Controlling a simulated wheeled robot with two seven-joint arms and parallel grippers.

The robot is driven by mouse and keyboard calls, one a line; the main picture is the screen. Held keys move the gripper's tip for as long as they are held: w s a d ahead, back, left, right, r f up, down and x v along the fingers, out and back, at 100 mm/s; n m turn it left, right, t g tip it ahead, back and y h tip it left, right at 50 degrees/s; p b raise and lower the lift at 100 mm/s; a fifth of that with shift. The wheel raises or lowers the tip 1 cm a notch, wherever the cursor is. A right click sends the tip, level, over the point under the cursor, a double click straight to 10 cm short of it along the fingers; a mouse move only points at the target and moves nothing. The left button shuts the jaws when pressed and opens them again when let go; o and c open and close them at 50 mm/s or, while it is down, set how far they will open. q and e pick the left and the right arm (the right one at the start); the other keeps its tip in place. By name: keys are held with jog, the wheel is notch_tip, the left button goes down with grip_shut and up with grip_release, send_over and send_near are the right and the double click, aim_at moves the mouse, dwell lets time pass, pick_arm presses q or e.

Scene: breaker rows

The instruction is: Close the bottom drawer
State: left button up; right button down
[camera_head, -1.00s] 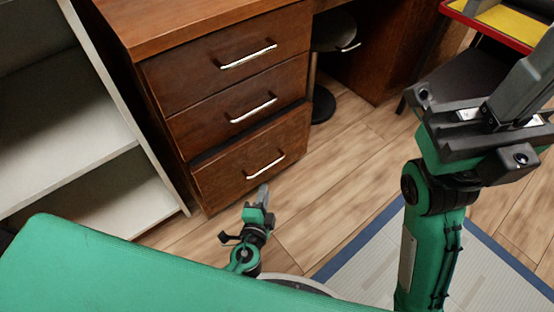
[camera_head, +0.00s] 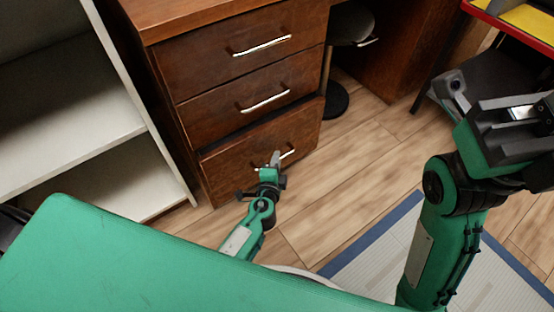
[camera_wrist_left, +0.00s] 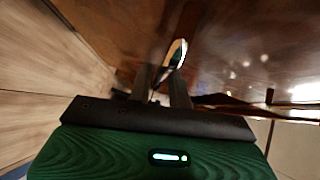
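The bottom drawer (camera_head: 240,158) is the lowest of three brown wooden drawers in the head view. A dark gap shows along its top edge and its front stands slightly out, so it is partly open. Its silver handle (camera_head: 288,153) is partly hidden by my left gripper (camera_head: 274,158), which is right in front of the drawer at the handle. In the left wrist view, two dark fingers (camera_wrist_left: 162,85) stand a little apart, with the bright handle (camera_wrist_left: 177,54) just beyond them; contact is unclear. My right gripper (camera_head: 515,120) is at the right edge, its fingertips not clear.
The two upper drawers (camera_head: 235,48) look shut. A white shelf unit (camera_head: 75,142) stands left of the cabinet. A dark round stool base (camera_head: 335,100) is to its right. Wooden floor (camera_head: 345,165) is clear right of the drawer.

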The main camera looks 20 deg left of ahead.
aim_at(268, 153)
pick_arm(q)
jog(key=shift+w, duration=0.5)
grip_shut()
jog(key=shift+w+a, duration=0.1)
jog(key=shift+a, duration=0.05)
jog(key=w+a, duration=0.2)
jog(key=a, duration=0.1)
jog(key=shift+w+a, duration=0.15)
jog(key=shift+w, duration=0.1)
